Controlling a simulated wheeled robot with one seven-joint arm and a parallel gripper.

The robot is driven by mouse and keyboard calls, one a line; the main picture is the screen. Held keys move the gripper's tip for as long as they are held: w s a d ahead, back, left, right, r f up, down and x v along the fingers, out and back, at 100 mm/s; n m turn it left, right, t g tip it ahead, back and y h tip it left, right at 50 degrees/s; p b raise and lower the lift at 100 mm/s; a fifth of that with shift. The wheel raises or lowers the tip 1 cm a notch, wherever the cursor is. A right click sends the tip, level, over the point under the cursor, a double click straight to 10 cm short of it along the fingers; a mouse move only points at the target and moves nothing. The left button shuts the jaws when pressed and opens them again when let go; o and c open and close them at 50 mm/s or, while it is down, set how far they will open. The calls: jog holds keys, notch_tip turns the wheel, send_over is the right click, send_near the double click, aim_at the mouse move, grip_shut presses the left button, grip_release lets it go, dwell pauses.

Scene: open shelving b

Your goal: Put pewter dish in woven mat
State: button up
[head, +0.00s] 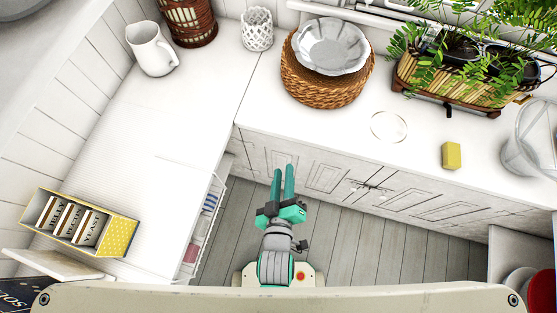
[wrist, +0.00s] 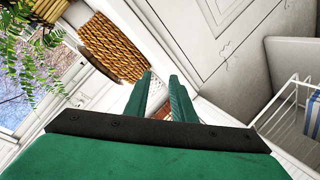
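The pewter dish (head: 332,46) is a shiny silver-grey bowl with a wavy rim. It sits on the round brown woven mat (head: 325,92) on the white counter, a little toward the mat's back right in the head view. The mat's woven side also shows in the wrist view (wrist: 112,48); the dish cannot be made out there. My gripper (head: 283,172) has green fingers, which are apart with nothing between them. It is in front of the counter, below and to the left of the mat in the head view, touching neither mat nor dish.
A glass ring-like object (head: 389,126) and a yellow block (head: 452,155) lie on the counter right of the mat. A planter (head: 450,88) stands at the back right. A white pitcher (head: 151,48) and a lattice holder (head: 257,29) stand left. Cabinet fronts (head: 330,178) edge the floor.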

jog(key=s+a+r+m+t+y, duration=0.1)
jog(key=s+r+m, duration=0.1)
jog(key=s+m, duration=0.5)
jog(key=v, duration=0.6)
jog(key=shift+s+f, duration=0.35)
jog(key=shift+s, duration=0.1)
jog(key=shift+a, duration=0.1)
